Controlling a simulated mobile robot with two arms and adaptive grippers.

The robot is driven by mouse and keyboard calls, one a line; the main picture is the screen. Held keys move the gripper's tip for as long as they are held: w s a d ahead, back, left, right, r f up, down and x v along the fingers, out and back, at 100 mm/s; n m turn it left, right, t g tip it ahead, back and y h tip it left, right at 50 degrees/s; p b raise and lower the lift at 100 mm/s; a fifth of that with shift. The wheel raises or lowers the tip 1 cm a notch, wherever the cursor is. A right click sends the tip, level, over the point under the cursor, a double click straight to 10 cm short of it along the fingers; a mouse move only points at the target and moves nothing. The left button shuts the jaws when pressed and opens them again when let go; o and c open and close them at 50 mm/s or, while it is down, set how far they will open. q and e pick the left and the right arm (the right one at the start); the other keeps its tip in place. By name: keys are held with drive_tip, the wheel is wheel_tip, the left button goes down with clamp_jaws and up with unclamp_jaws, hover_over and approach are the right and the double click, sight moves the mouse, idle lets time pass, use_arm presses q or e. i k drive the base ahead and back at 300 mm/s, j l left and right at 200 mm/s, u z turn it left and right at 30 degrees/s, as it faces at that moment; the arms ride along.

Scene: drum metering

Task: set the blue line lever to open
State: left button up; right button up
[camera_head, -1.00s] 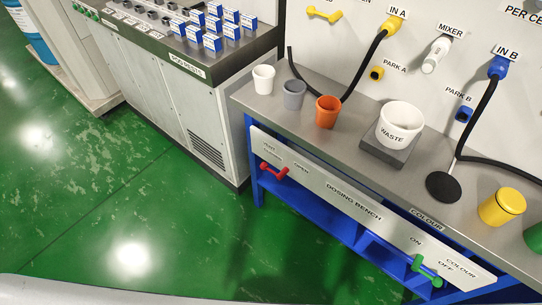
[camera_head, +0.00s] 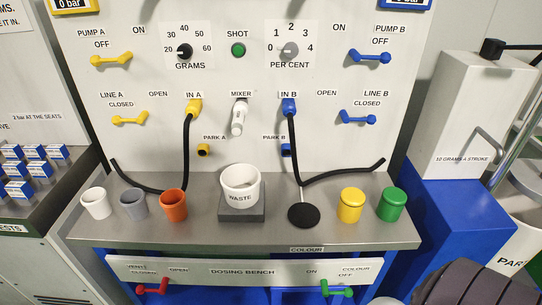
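The blue line lever (camera_head: 358,118) is on the upright panel under the LINE B label, right of the blue IN B plug. It lies roughly level, with its arm on the CLOSED side; the OPEN label is to its upper left. Another blue lever (camera_head: 370,57), for PUMP B, is above it beside the OFF label. Neither of my gripper's fingertips shows in the view, so I cannot tell their state.
The bench top (camera_head: 270,231) stands below the panel with several cups, a white WASTE pot (camera_head: 240,186), a yellow jar (camera_head: 351,205) and a green jar (camera_head: 392,204). A black hose (camera_head: 294,150) hangs from IN B. A blue-and-white machine (camera_head: 460,150) stands at right.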

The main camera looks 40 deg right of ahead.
sight(371, 120)
drive_tip(key=l+z, duration=0.1)
drive_tip(key=z, duration=1.6)
drive_tip(key=i+j+u, duration=0.1)
drive_tip(key=j, duration=0.2)
drive_tip(key=i+j, duration=0.15)
drive_tip(key=j+u, duration=0.05)
drive_tip(key=j, duration=0.05)
